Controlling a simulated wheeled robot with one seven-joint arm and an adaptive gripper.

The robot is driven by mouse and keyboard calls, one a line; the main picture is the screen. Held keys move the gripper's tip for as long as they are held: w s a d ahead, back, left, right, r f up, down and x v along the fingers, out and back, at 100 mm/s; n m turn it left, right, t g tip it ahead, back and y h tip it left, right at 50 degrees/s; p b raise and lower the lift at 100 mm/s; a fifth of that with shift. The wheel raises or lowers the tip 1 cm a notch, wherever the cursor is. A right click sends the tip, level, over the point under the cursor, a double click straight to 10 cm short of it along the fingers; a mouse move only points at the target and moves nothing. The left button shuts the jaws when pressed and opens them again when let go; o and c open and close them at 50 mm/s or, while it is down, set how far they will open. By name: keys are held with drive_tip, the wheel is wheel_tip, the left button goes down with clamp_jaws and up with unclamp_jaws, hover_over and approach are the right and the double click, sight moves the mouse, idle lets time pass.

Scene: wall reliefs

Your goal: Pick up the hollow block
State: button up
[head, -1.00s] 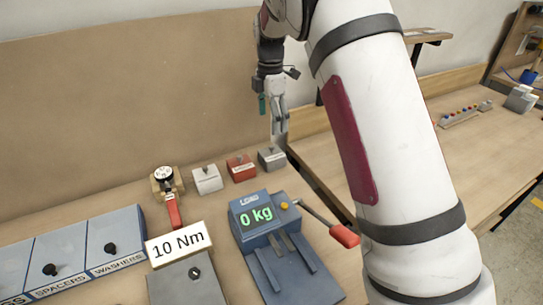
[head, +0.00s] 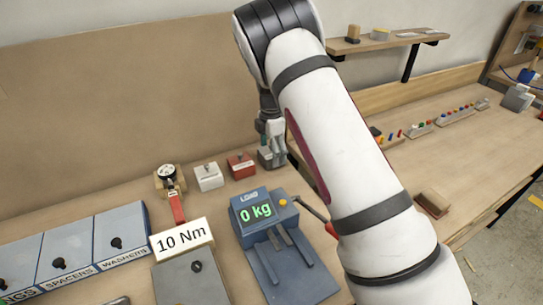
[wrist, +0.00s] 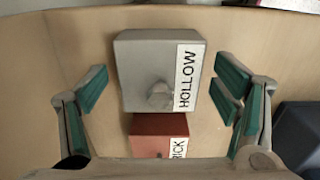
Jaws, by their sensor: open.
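The hollow block (wrist: 145,62) is a grey block with a round knob and a white label reading HOLLOW. In the wrist view it lies between the two fingers of my gripper (wrist: 160,88), with a gap on each side. The gripper is open, with green-padded fingers, and holds nothing. In the head view my gripper (head: 271,145) is at the grey block (head: 264,163) and partly hides it. I cannot tell whether the fingertips reach down beside the block.
A red block (head: 241,166) sits close beside the hollow block, and a white block (head: 208,176) farther left. A blue load scale (head: 265,215) reading 0 kg stands in front. A dial gauge with a red handle (head: 177,207) is left. A backboard (head: 120,100) rises behind.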

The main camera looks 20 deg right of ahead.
drive_tip(key=shift+f, duration=0.25)
drive_tip(key=c, duration=1.4)
drive_tip(key=shift+r, duration=0.15)
